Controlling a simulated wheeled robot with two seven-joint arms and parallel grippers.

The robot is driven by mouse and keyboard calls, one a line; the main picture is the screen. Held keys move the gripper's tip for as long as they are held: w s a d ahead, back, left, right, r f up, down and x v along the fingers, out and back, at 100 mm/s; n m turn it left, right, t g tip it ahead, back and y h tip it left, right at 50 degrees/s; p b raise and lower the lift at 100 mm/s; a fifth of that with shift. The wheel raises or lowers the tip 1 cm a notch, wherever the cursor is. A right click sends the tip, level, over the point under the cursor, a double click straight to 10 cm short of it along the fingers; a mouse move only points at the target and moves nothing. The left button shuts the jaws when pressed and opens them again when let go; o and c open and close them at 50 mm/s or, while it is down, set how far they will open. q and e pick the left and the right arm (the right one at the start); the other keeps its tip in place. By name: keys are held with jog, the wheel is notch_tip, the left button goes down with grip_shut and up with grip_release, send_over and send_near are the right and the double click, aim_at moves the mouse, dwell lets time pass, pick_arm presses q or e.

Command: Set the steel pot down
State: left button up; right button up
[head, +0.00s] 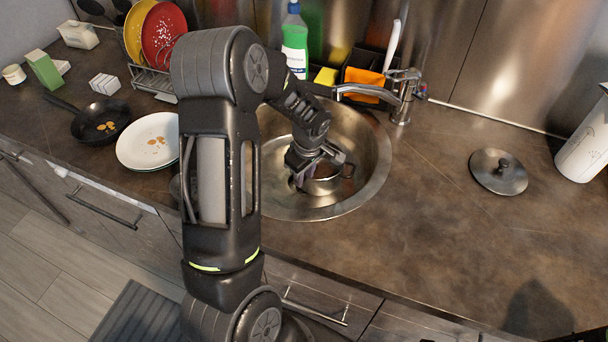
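The steel pot (326,187) is low in the sink basin (373,150), partly hidden by my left gripper. My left gripper (318,170) reaches down into the sink and is at the pot's near rim. Its fingers overlap the pot in the head view, so I cannot tell if they are closed on it. I also cannot tell whether the pot touches the basin floor. My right gripper is not in view.
A faucet (405,95) stands behind the sink. A pot lid (498,171) lies on the counter at right, near a white canister (585,145). White plates (148,140) and a black pan (98,122) are at left. The counter right of the sink is mostly clear.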

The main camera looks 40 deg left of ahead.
pick_arm(q)
notch_tip(320, 180, up, 12)
jog(key=d+b, duration=0.1)
jog(key=shift+s+d+f, duration=0.25)
jog(key=shift+s+d, duration=0.1)
jog(key=shift+s, duration=0.1)
